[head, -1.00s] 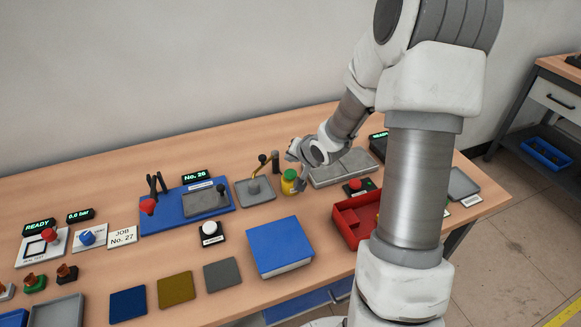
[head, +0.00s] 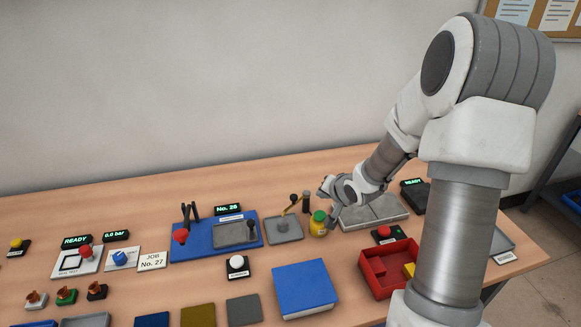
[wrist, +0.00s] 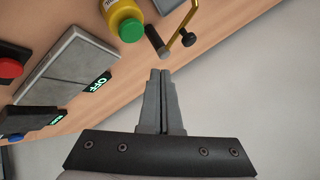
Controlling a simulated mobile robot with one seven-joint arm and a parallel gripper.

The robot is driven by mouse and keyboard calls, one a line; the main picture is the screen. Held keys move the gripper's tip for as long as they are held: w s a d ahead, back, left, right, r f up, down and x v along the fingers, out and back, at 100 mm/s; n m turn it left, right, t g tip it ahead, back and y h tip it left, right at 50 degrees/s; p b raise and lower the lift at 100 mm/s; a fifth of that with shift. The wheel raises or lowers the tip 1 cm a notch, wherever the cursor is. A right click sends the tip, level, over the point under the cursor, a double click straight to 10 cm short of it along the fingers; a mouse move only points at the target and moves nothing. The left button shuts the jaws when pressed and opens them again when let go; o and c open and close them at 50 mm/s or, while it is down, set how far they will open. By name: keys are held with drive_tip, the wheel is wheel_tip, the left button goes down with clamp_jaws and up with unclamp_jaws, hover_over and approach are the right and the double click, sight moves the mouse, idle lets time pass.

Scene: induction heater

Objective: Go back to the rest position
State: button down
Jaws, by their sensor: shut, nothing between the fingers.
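My gripper (head: 329,203) is above the back of the workbench, close to a yellow bottle with a green cap (head: 318,224) in the head view. In the wrist view my gripper (wrist: 164,74) shows its two fingers together with nothing between them. The yellow bottle (wrist: 123,18) is beyond the fingertips there, apart from them. In the head view the lever (head: 291,203) stands on a grey plate beside the bottle.
A grey two-part slab (head: 372,212) lies right of the bottle, with a red button (head: 384,232) in front. A red tray (head: 375,283) and a blue box (head: 304,287) sit nearer the front. A blue fixture board (head: 190,248) is to the left. Air above the bench is open.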

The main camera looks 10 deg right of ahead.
drive_tip(key=shift+r, duration=0.1)
drive_tip(key=s+a+r+n+g+h, duration=0.1)
drive_tip(key=s+a+r+n+h, duration=0.1)
drive_tip(key=s+r, duration=0.45)
drive_tip(key=s+a+r+n+g+h, duration=0.15)
drive_tip(key=s+r, duration=0.25)
drive_tip(key=r, duration=0.6)
drive_tip(key=s+a+r+n+y, duration=0.1)
drive_tip(key=s+a+n, duration=0.1)
drive_tip(key=s, duration=0.7)
drive_tip(key=s+a+r+n+g+y, duration=0.1)
drive_tip(key=s+a+r+n, duration=0.1)
drive_tip(key=s+a, duration=0.3)
drive_tip(key=s, duration=0.4)
drive_tip(key=shift+s+a+r+y, duration=0.2)
drive_tip(key=shift+s+r+y, duration=0.05)
drive_tip(key=shift+r+y, duration=0.1)
